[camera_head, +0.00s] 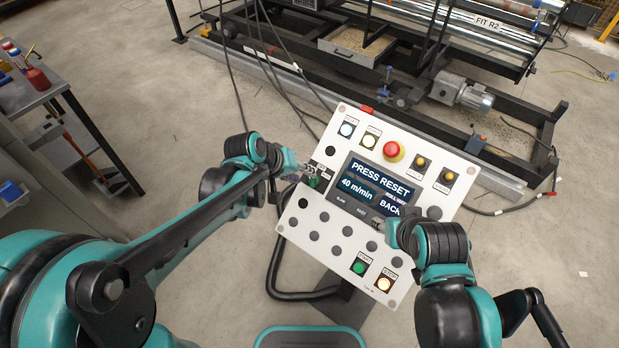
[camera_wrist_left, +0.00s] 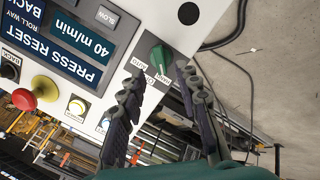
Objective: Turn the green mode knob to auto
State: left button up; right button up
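The green mode knob (camera_wrist_left: 161,56) is on the white control panel (camera_head: 291,231), close to the panel's edge. In the left wrist view its small labels are too blurred to read surely, so its setting is unclear. My left gripper (camera_wrist_left: 163,88) is open, with one finger on each side of the knob's line, the tips close to it; contact cannot be told. In the head view the left gripper (camera_head: 308,175) is at the panel's left side and partly hides the knob (camera_head: 313,183). My right gripper (camera_head: 379,222) is over the lower screen edge, small and partly hidden by its wrist.
The panel's screen (camera_head: 376,188) reads "PRESS RESET" and "40 m/min". A red mushroom button (camera_head: 394,151), lit white buttons and a green button (camera_head: 359,267) surround it. Machine rails stand behind the panel; a grey bench (camera_head: 30,95) is at far left. Cables hang near the panel.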

aim_at(310, 179)
pick_arm(q)
jog(key=b+x, duration=0.1)
jog(key=x, duration=0.3)
jog(key=shift+f, duration=0.2)
jog(key=shift+w+d+f+b, duration=0.2)
jog(key=shift+f+b, duration=0.15)
jog(key=shift+b, duration=0.05)
grip_shut()
